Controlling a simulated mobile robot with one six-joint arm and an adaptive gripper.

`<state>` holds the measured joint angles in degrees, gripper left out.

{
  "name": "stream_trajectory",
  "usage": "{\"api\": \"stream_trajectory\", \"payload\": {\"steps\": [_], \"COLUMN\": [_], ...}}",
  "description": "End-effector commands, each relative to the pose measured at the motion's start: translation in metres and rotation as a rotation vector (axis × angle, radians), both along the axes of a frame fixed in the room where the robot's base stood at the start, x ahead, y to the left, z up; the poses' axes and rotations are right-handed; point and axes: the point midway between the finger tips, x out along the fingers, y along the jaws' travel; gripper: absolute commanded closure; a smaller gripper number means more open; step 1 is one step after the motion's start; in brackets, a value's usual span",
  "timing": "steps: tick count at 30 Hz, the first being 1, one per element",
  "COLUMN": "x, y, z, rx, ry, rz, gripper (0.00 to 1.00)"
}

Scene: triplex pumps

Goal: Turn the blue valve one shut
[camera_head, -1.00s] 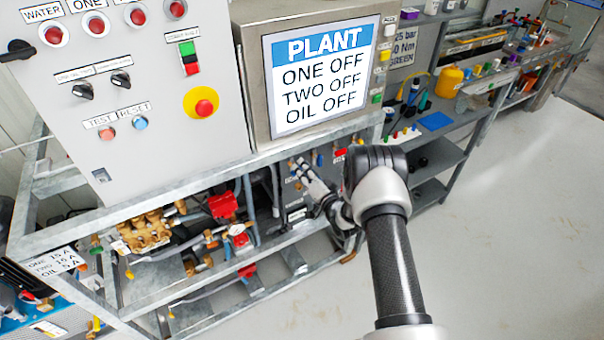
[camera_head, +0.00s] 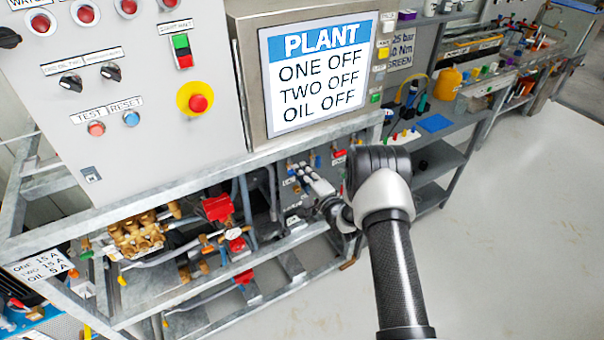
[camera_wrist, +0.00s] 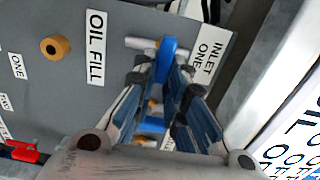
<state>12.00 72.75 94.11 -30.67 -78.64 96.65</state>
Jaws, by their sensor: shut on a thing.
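The blue handle of valve one (camera_wrist: 168,52) is in the upper middle of the wrist view, left of the "INLET ONE" label (camera_wrist: 207,52). Its lever points down the picture, across a short pale pipe. My gripper (camera_wrist: 162,78) has a finger on each side of the lever and is shut on it. The fingers hide part of the lever. In the head view my gripper (camera_head: 312,180) reaches to the dark panel under the plant screen; the handle is too small to make out there.
A second blue part (camera_wrist: 152,125) shows lower between my fingers. The "OIL FILL" label (camera_wrist: 96,47), a brass fitting (camera_wrist: 56,47) and a red handle (camera_wrist: 24,152) are on the panel to the left. The frame rail (camera_head: 200,178) runs above the pumps. Open floor (camera_head: 500,240) lies right.

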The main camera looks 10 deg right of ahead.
Motion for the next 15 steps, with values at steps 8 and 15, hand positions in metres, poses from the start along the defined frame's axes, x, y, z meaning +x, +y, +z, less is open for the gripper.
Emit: {"api": "stream_trajectory", "payload": {"steps": [8, 15], "x": [0.0, -0.0001], "y": [0.0002, 0.0003], "z": [-0.0001, -0.0002], "rx": [0.017, 0.017], "ry": [0.006, 0.006], "rz": [0.0, 0.0], "gripper": [1.0, 0.87]}}
